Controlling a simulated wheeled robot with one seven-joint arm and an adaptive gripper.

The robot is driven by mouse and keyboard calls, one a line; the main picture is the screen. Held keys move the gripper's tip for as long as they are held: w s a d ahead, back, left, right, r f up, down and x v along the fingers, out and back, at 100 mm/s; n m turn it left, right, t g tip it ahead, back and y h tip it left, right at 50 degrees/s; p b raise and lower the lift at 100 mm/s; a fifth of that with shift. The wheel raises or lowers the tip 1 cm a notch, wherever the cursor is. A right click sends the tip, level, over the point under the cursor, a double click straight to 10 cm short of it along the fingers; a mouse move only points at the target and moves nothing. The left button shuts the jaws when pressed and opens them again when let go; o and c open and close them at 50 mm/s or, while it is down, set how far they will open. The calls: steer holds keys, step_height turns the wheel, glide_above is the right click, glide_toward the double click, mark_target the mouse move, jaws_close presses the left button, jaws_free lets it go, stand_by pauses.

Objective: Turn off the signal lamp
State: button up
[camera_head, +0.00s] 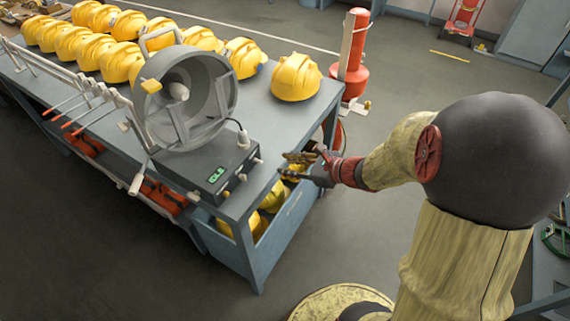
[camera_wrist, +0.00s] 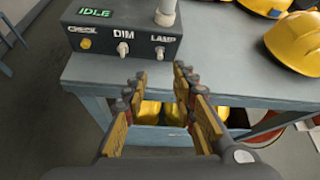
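The signal lamp (camera_head: 185,98) is a big grey drum with a handle, standing on the bench; its lens faces the front. Its dark control box (camera_head: 212,168) has a green display, which reads IDLE in the wrist view (camera_wrist: 96,13). The box front there carries a yellow knob (camera_wrist: 86,44) at left, a small DIM control (camera_wrist: 123,48) in the middle and a small LAMP control (camera_wrist: 160,52) at right. My gripper (camera_head: 285,164) is open and empty, beside the bench's right edge, to the right of the box. In the wrist view its fingers (camera_wrist: 160,82) point toward the box front, apart from it.
Several yellow helmets (camera_head: 296,77) stand on the bench (camera_head: 262,128) behind the lamp. More helmets lie in an open bin (camera_head: 278,222) under the bench. A red cylinder (camera_head: 350,78) stands behind the bench's right end. Open floor lies in front of the bench.

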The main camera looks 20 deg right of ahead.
mark_target(264, 178)
steer(key=shift+d+f, duration=0.1)
steer(key=shift+d, duration=0.05)
steer(key=shift+c, duration=0.8)
steer(key=d+f, duration=0.1)
steer(key=f, duration=0.1)
steer(key=d+f+m, duration=0.1)
steer(key=f, duration=0.1)
steer(key=d+f+m+y, duration=0.1)
steer(key=f, duration=0.1)
steer(key=shift+w+f+g, duration=0.2)
steer(key=shift+w+g, duration=0.05)
steer(key=shift+g, duration=0.05)
jaws_close()
steer(key=w+a+m+y, duration=0.1)
steer(key=w+a+m, duration=0.1)
steer(key=a, duration=0.1)
steer(key=w+a+m+y+b, duration=0.1)
steer(key=w+a+m+y, duration=0.1)
steer(key=a+m, duration=0.1)
steer(key=w+a+m+g+y+b, duration=0.1)
steer(key=a+m, duration=0.2)
steer(key=shift+w+a+f, duration=0.3)
steer(key=shift+w+f, duration=0.1)
